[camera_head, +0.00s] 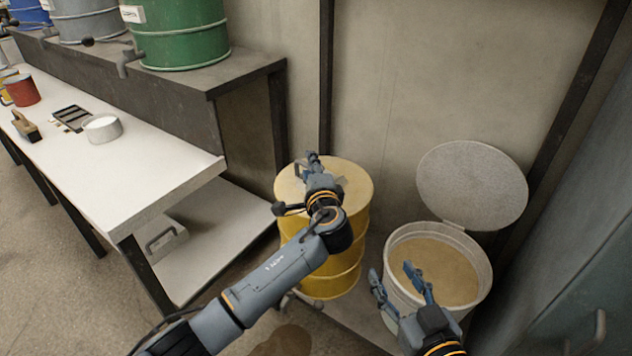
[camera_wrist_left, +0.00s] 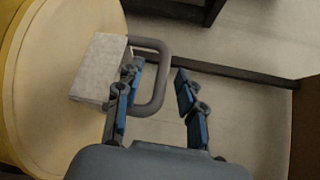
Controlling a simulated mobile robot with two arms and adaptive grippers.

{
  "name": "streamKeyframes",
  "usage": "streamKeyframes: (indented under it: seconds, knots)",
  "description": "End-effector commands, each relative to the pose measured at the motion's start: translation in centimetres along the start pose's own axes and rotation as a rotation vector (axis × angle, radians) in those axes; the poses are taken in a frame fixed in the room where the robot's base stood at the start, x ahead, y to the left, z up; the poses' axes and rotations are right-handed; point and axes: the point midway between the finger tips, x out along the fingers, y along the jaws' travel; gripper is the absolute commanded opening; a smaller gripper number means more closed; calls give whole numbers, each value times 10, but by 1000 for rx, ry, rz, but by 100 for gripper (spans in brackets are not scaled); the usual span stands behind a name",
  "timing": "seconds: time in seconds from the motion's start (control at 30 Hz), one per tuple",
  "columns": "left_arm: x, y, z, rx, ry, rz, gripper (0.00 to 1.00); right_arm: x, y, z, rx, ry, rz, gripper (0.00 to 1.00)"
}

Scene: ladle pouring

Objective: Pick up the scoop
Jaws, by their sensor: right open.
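The scoop (camera_wrist_left: 100,68) is a pale grey box-like body with a grey loop handle, lying on top of the yellow drum (camera_head: 347,269). In the head view its body (camera_head: 344,182) is partly hidden behind my left gripper (camera_head: 312,160). In the left wrist view my left gripper (camera_wrist_left: 159,71) is open, with its fingers spread on either side of the handle's outer bar. One finger appears within the loop and the other outside it, with a gap to the bar. My right gripper (camera_head: 390,270) is open and empty over the near left rim of the pale bucket.
The pale bucket (camera_head: 393,256) holds tan material; its round lid (camera_head: 472,185) stands raised behind it. A cabinet (camera_head: 580,300) stands at right.

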Motion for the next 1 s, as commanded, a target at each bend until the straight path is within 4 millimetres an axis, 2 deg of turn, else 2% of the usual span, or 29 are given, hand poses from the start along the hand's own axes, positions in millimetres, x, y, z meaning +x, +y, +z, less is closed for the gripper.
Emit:
streamKeyframes:
  seconds: [0.17,0.33,0.37,0.87,1.0]
  knots:
    - [0,0,0,-1,1,0,36,0,0,0,0,-1,0,52]
    - [0,0,0,0,1,0,2,0,0,0,0,-1,0,52]
    - [0,0,0,0,1,0,0,0,0,0,0,-2,0,52]
    - [0,-2,0,-1,1,-1,0,0,0,0,0,-6,1,52]
    - [-1,-7,1,-1,1,-2,0,-1,1,7,0,-48,2,52]
